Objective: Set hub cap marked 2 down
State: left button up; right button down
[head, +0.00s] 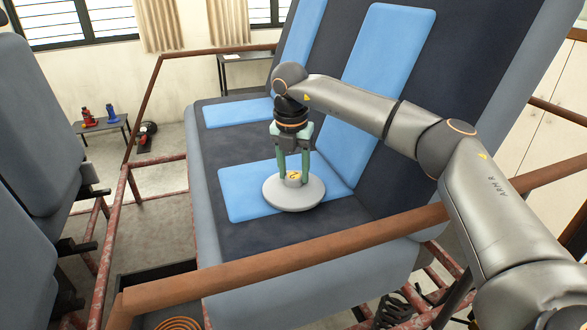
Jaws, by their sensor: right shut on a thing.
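The hub cap (285,194) is a grey disc with a raised centre knob that bears a small yellow mark. I cannot read the mark at this size. My right gripper (294,177) points straight down, and its green fingers are shut on the centre knob. The disc is level, over or on the light blue panel (242,190) of the seat cushion. I cannot tell whether its underside touches the cushion. My left gripper is not in the head view.
The dark seat with blue panels (388,50) rises behind my right arm. A rusty tube (300,257) crosses in front of the cushion. Grey seat backs (35,130) stand at the left. A small table (103,128) with red and blue items stands beyond. The near cushion (262,236) is clear.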

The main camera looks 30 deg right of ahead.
aim_at(292, 180)
jog(key=shift+f, duration=0.15)
jog(key=shift+f, duration=0.3)
jog(key=shift+c, duration=1.4)
grip_release()
notch_tip(292, 180, up, 13)
jog(key=s+a, duration=0.1)
jog(key=shift+a+f+b, duration=0.15)
jog(key=shift+b, duration=0.3)
